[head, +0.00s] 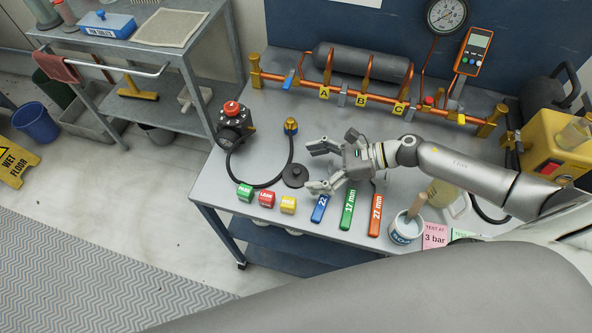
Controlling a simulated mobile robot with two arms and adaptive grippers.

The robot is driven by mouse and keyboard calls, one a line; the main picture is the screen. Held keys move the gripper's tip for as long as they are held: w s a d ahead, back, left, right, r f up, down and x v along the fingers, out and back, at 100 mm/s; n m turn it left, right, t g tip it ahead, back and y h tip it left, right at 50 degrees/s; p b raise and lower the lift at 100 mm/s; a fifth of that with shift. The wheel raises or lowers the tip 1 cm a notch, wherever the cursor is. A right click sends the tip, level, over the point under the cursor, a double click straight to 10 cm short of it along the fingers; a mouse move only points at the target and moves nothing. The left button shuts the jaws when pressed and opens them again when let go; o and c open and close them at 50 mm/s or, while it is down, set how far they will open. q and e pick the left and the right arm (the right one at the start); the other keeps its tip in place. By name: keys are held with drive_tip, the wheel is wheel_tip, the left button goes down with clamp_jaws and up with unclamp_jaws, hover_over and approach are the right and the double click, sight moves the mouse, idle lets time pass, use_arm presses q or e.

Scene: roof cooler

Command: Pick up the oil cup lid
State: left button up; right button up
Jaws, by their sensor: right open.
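A dark round lid (295,176) with a small raised knob lies flat on the grey bench; it looks like the oil cup lid. My right gripper (311,166) is open, reaching in from the right, with its fingers pointing left. Its fingertips are just right of the lid, one farther back and one nearer the front. Nothing is between the fingers, and I cannot tell how high they are above the bench. My left gripper is not in view.
A black hose with a brass fitting (291,126) curves left of the lid. Green, red and yellow blocks (266,199) and blue, green and orange wrenches (348,209) lie along the front. A pot (406,229) stands right. Copper piping (362,98) runs along the back.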

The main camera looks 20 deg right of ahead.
sight(298, 169)
drive_tip(key=p+x, duration=0.1)
drive_tip(key=x, duration=0.2)
drive_tip(key=shift+w+a+f, duration=0.1)
drive_tip(key=shift+w+a, duration=0.1)
drive_tip(key=shift+w, duration=0.1)
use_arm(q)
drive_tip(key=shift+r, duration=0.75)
use_arm(e)
drive_tip(key=c, duration=1.1)
drive_tip(key=shift+o, duration=0.2)
